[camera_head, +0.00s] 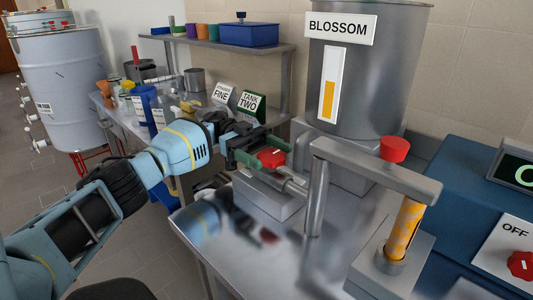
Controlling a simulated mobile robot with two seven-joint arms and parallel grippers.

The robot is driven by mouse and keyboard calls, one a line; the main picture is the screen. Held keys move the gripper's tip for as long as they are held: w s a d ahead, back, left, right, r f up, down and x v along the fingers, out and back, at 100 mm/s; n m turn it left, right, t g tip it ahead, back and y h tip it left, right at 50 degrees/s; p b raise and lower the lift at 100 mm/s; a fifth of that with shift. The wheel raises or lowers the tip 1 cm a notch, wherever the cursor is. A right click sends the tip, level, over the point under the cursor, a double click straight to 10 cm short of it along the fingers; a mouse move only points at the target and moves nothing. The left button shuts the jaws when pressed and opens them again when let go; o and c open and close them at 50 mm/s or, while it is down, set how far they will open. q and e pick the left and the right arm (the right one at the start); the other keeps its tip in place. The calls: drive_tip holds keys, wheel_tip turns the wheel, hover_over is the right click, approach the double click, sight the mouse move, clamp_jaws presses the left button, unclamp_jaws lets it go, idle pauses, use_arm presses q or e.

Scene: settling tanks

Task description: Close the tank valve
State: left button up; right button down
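The grey metal tank (385,70) labelled BLOSSOM stands on the steel bench, with a yellow level showing in its white gauge (329,85). A red valve knob (271,159) with a white mark sits low in front of the tank, on a grey block (268,196) beside a short pipe. My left gripper (263,151) reaches in from the left. Its dark green fingers are spread on either side of the red knob, close to it; I cannot tell whether they touch it. The fingers partly cover the knob. My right gripper is not in view.
A blue machine (455,185) with a red OFF dial (520,265) is at far right. Signs FINE (221,94) and TANK TWO (250,103) stand behind.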

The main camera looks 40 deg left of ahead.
sight(262, 152)
use_arm(q)
drive_tip(key=shift+a+f, duration=0.1)
drive_tip(key=shift+a, duration=0.05)
drive_tip(key=shift+w+a+f+b, duration=0.15)
drive_tip(key=shift+a+b, duration=0.3)
drive_tip(key=shift+a, duration=0.5)
drive_tip(key=shift+w+a+r+b, duration=0.1)
drive_tip(key=shift+a+b, duration=0.35)
drive_tip(key=shift+a, duration=0.5)
drive_tip(key=shift+a+f+b, duration=0.1)
drive_tip(key=shift+a+b, duration=0.4)
drive_tip(key=shift+a, duration=0.15)
drive_tip(key=a+b, duration=0.1)
drive_tip(key=b, duration=0.3)
drive_tip(key=shift+w, duration=0.15)
drive_tip(key=a+b, duration=0.1)
drive_tip(key=b, duration=0.3)
drive_tip(key=shift+b, duration=0.3)
drive_tip(key=shift+a+b, duration=0.15)
drive_tip(key=shift+b, duration=0.35)
drive_tip(key=shift+a, duration=0.1)
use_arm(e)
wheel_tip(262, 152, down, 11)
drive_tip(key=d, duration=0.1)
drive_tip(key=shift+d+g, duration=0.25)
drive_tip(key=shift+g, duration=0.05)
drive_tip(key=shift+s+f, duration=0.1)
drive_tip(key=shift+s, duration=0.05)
